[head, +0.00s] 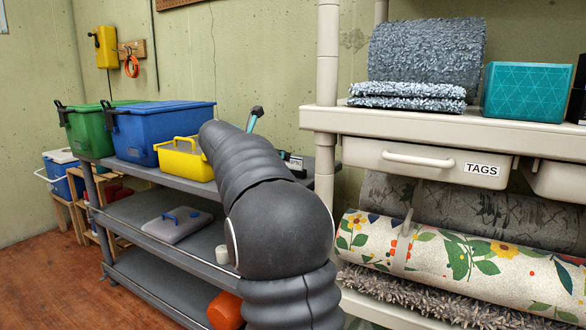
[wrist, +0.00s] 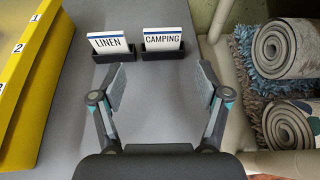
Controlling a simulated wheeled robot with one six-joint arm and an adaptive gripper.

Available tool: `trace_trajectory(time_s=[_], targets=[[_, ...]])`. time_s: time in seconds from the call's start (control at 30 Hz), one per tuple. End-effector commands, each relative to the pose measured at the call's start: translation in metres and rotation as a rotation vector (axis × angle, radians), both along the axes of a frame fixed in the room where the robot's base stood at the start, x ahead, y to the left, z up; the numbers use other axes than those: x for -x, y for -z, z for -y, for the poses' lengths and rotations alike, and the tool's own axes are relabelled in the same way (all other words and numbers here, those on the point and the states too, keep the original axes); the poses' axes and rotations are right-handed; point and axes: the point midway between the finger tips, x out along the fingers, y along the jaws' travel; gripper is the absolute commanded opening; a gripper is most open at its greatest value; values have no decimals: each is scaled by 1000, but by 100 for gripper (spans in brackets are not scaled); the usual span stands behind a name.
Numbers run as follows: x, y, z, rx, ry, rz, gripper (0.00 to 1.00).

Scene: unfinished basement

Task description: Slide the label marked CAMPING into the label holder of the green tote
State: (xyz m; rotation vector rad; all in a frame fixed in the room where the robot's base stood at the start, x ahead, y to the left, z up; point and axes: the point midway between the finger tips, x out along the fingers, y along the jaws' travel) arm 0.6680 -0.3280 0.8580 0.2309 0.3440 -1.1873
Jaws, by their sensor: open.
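The CAMPING label (wrist: 162,39), a white card with a blue stripe, stands upright in a small black holder (wrist: 163,55) on the grey shelf top. My gripper (wrist: 162,84) is open and empty, its fingers spread on the near side of that holder. The LINEN label (wrist: 110,43) stands in a similar holder just left. In the head view the green tote (head: 88,134) with black latches sits at the far left end of the shelf's top. I cannot make out its label holder. My arm hides most of the gripper there.
A blue tote (head: 155,138) stands between the green tote and a yellow caddy (head: 180,162). The caddy also lines the wrist view's left side (wrist: 30,75). A beige post (wrist: 222,25) and rolled rugs (wrist: 275,48) are close on the right.

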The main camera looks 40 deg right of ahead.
Motion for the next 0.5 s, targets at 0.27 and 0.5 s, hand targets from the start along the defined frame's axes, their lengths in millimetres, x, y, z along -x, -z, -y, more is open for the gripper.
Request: trace_trajectory(time_s=[0.27, 0.5], targets=[[-16, 20, 44, -4, 3, 1, 75], [-22, 26, 58, -4, 0, 2, 75]])
